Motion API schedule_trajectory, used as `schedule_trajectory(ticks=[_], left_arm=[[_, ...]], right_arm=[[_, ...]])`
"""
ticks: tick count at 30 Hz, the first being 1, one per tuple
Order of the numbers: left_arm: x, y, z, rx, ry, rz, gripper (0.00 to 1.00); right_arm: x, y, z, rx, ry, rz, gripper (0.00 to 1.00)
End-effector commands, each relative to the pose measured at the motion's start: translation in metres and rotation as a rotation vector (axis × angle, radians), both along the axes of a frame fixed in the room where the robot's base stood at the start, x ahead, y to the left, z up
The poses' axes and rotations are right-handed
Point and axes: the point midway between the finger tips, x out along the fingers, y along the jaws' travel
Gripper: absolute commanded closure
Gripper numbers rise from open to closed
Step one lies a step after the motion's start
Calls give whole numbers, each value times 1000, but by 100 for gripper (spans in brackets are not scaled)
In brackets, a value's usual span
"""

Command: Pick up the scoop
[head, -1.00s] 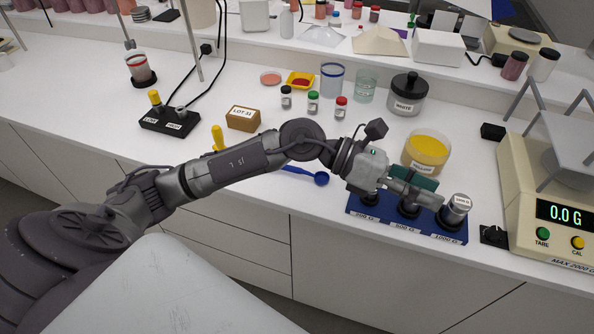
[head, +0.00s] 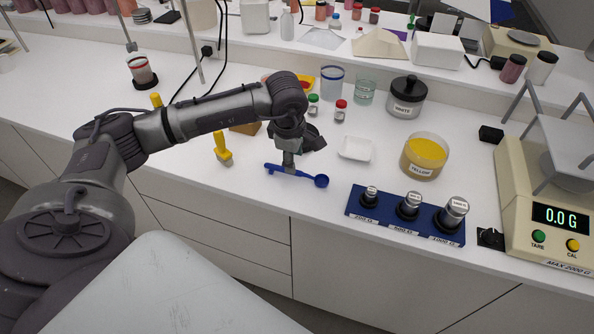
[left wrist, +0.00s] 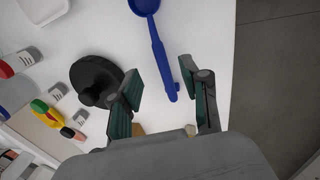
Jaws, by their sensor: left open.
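The blue scoop (head: 312,179) lies on the white bench near its front edge, with its round bowl to the right. My left gripper (head: 289,166) points down at the scoop's handle and hides a little of it in the head view. In the left wrist view my left gripper (left wrist: 160,80) is open. Its two fingers stand apart, one on each side of the scoop's handle (left wrist: 158,50), with the bowl beyond them. I cannot tell how far the fingertips are above the bench. My right gripper is not in view.
A yellow-handled tool (head: 222,150) stands left of the scoop. A white dish (head: 356,149), a yellow pigment jar (head: 424,157) and a blue weight rack (head: 384,218) are to the right. A black round thing with a knob (left wrist: 95,82) shows beside the fingers.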

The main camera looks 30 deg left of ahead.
Motion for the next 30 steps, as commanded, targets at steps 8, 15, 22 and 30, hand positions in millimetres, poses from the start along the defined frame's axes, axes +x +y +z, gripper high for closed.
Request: schedule_trajectory(ticks=[8,15,22,30], left_arm=[[3,2,-21,0,4,-1,54],[9,5,-55,-2,3,0,54],[11,5,-62,-2,0,-1,54],[11,5,-62,-2,0,-1,87]], right_arm=[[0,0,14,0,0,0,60],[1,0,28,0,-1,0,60],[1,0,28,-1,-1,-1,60],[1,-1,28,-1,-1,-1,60]])
